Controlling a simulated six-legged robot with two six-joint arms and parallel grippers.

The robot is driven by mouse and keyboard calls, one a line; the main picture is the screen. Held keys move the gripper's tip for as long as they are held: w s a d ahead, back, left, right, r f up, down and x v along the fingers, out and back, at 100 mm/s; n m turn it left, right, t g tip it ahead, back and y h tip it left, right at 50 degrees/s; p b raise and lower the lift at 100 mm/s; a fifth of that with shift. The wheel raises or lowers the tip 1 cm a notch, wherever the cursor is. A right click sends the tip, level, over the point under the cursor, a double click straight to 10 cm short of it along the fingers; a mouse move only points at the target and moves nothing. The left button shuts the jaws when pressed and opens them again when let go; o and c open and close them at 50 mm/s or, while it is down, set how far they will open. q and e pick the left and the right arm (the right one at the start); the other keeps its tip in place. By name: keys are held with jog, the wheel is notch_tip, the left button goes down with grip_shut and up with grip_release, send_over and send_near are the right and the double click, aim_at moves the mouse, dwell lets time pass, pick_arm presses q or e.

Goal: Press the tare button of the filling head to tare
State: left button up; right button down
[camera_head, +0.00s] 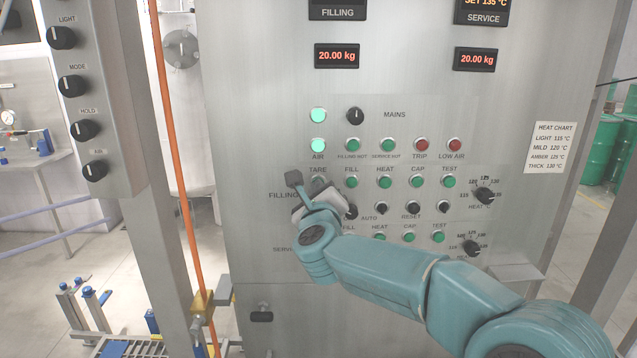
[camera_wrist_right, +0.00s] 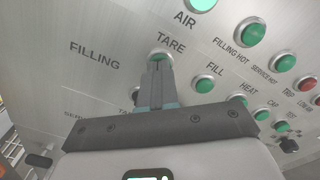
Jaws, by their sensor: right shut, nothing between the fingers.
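In the head view this tare button (camera_head: 318,181) is partly hidden beside my right gripper. My right gripper (camera_head: 294,180) is shut and empty in front of the panel, at the left end of the FILLING row. In the right wrist view the fingertips of my right gripper (camera_wrist_right: 159,66) overlap the lower part of the tare button. Whether they touch it I cannot tell. My left gripper is not in view.
The panel (camera_head: 240,150) carries several other green buttons, such as the FILL button (camera_head: 351,181) just right of TARE. Two displays (camera_head: 337,56) read 20.00 kg. A post with black knobs (camera_head: 86,130) and an orange pipe (camera_head: 178,150) stand to the left.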

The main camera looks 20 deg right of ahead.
jog(key=shift+w+d, duration=0.1)
jog(key=shift+w, duration=0.2)
jog(key=b+v, duration=0.3)
jog(key=v, duration=0.2)
dwell(0.7)
